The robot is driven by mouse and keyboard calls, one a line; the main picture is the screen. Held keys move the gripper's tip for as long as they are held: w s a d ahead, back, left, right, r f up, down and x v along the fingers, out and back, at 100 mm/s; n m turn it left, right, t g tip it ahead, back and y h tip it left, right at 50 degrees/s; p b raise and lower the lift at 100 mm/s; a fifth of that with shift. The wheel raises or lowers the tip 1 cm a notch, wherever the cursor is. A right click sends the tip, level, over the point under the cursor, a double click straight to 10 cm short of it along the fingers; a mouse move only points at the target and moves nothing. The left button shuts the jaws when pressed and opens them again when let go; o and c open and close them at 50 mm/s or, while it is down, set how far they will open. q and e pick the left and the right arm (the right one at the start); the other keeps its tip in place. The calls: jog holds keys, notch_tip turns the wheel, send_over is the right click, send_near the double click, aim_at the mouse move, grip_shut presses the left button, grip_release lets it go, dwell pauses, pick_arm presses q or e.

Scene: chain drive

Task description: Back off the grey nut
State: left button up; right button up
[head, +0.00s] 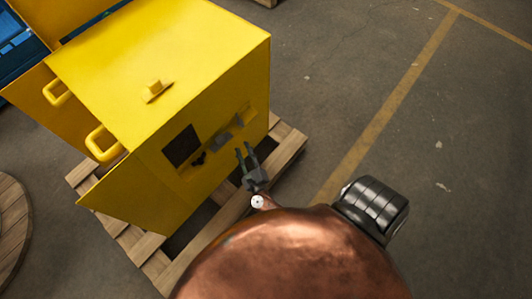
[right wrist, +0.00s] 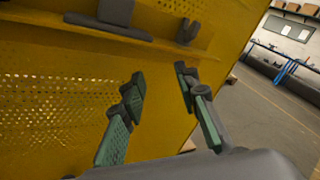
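My right gripper (head: 244,150) is open and empty in front of the side of the yellow machine housing (head: 160,60). In the right wrist view its two fingers (right wrist: 160,73) stand apart, with only the yellow panel behind them. A yellow ledge there carries a dark grey block (right wrist: 116,14) and a small forked grey piece (right wrist: 187,32), both beyond the fingertips and apart from them. In the head view grey parts (head: 222,139) sit in a recess of the housing. I cannot make out the grey nut among them. My left gripper is not in view.
The housing stands on a wooden pallet (head: 286,148). It has a dark square opening (head: 181,146) and yellow handles (head: 101,143) on the left. A wooden spool (head: 12,222) lies at far left. The floor to the right, with a yellow line (head: 395,100), is clear.

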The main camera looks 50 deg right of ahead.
pick_arm(q)
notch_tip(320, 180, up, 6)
jog(key=p, duration=0.5)
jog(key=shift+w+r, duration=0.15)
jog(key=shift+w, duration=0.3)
pick_arm(e)
jog(key=s+a+f+n+g+y, duration=0.1)
jog(key=s+f+n+g+y, duration=0.1)
jog(key=s+f+n, duration=0.5)
jog(key=s+a+f+n+g+y, duration=0.2)
jog(key=s+f+n+y, duration=0.3)
jog(key=f+n, duration=0.8)
jog(key=s+f, duration=0.1)
jog(key=s, duration=0.2)
jog(key=shift+s+a+g, duration=0.15)
jog(key=shift+g, duration=0.25)
jog(key=shift+r, duration=0.1)
